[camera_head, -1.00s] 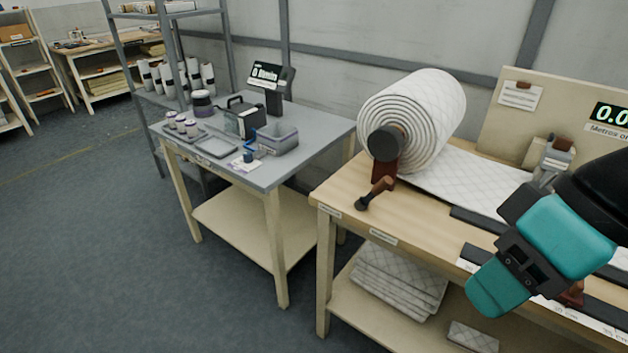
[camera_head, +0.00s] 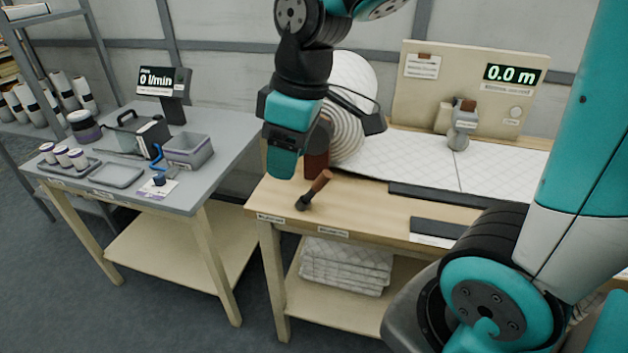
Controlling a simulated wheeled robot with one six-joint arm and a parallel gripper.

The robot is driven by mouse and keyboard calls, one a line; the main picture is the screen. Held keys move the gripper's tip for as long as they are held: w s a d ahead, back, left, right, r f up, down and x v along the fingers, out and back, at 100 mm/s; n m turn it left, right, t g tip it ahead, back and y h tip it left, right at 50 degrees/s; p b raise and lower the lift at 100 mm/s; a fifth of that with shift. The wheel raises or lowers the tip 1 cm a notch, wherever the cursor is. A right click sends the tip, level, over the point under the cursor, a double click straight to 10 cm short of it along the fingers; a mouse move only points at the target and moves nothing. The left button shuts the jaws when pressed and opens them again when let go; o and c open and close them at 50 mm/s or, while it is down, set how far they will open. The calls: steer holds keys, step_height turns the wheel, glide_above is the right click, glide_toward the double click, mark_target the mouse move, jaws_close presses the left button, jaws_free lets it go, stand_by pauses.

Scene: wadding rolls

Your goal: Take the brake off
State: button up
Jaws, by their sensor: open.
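The quilted white wadding roll (camera_head: 352,80) is behind, partly hidden by my arm. My gripper (camera_head: 368,118) is open and empty, pointing right in front of the roll. It is above and to the right of the lever, apart from it. My wrist hides part of its fingers and the roll's dark end cap.
Wadding lies flat along the wooden bench (camera_head: 360,208), beneath a panel with a display reading 0.0 m (camera_head: 512,73). Dark strips (camera_head: 440,196) lie along the bench front. A grey table (camera_head: 215,170) at left holds a bin, trays and bottles. Floor shows between the tables.

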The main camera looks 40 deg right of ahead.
mark_target(325, 172)
steer(key=w+d+f+n+h, duration=0.1)
steer(key=w+d, duration=0.4)
steer(key=d, duration=0.2)
steer(key=w+d+f+h, duration=0.1)
steer(key=w+d+h, duration=0.1)
steer(key=w+d, duration=0.35)
steer(key=d+f, duration=0.1)
steer(key=f, duration=0.4)
steer(key=d+f, duration=0.1)
steer(key=f, duration=1.1)
steer(key=shift+d+f, duration=0.15)
steer(key=shift+d, duration=0.25)
jaws_close()
